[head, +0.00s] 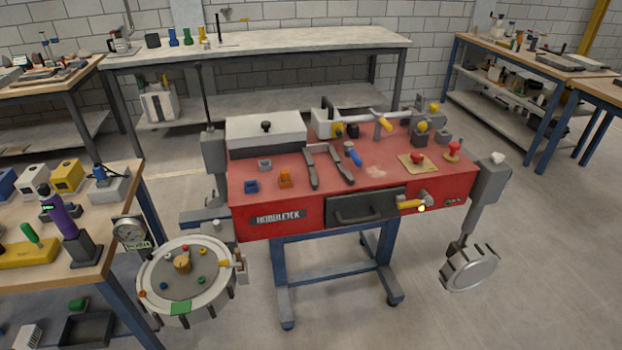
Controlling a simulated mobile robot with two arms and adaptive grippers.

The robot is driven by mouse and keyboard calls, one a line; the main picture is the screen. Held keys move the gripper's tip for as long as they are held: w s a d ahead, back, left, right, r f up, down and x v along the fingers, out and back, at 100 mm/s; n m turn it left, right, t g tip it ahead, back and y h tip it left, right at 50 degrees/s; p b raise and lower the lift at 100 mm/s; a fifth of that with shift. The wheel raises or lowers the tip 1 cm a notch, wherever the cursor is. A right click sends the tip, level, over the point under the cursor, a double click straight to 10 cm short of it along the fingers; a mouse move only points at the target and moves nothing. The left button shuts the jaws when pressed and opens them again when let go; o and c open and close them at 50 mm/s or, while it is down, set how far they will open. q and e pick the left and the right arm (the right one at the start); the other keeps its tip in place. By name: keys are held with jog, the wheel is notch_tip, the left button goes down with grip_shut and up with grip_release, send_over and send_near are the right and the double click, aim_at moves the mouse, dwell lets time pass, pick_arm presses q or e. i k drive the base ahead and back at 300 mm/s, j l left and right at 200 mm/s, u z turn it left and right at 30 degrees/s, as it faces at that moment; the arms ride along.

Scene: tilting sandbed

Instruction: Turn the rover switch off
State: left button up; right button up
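I see no part clearly labelled as a rover switch, and I cannot tell which control it is. The red bench (330,213) stands in the middle. On its right front is a yellow-handled lever (411,204), its handle lying roughly level. A red knob (417,159) sits on a tan plate on the top, and a red upright knob (453,150) stands near the right edge. A round panel (206,290) with small coloured knobs hangs at the bench's left. Neither of my grippers is in view.
A grey box (266,133) and a grey drawer (366,208) are on the red bench. A wooden table (93,243) with tools stands at the left. A round grey metal part (470,268) hangs at the right. The floor in front right is clear.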

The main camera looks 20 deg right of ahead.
aim_at(417, 157)
jog(key=l+z, duration=0.15)
jog(key=z, duration=1.05)
